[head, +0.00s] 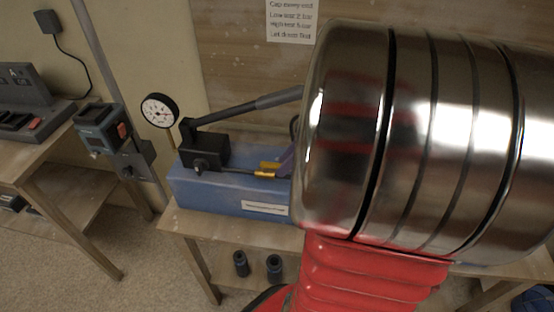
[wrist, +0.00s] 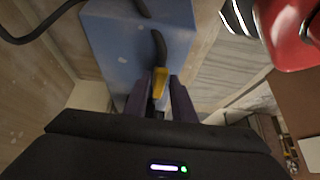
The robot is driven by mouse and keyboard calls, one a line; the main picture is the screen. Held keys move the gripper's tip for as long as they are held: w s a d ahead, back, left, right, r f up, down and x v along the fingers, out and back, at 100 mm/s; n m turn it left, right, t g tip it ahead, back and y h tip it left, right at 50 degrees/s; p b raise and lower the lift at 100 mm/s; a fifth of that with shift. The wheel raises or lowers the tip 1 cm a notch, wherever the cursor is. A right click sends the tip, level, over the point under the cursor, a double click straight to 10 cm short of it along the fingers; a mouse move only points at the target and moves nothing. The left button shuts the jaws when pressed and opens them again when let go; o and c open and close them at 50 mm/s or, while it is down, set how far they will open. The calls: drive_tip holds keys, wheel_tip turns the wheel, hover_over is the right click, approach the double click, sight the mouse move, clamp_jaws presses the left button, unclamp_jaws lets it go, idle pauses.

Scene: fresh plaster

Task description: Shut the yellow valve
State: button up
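In the wrist view the yellow valve handle (wrist: 160,82) stands between the two dark purple fingers of my gripper (wrist: 159,88). The fingers are apart, one on each side of the handle, with narrow gaps showing. In the head view only a purple fingertip (head: 286,161) shows, just right of the valve. My arm hides the rest of the gripper and the box's right end.
A dial gauge (head: 159,110) and a black pump lever (head: 245,106) rise from the box, the lever reaching above the valve. A dark hose (wrist: 160,46) runs to the handle. Two black sockets (head: 274,267) stand on the lower shelf. Another bench (head: 60,165) is at left.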

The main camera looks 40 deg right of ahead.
clamp_jaws()
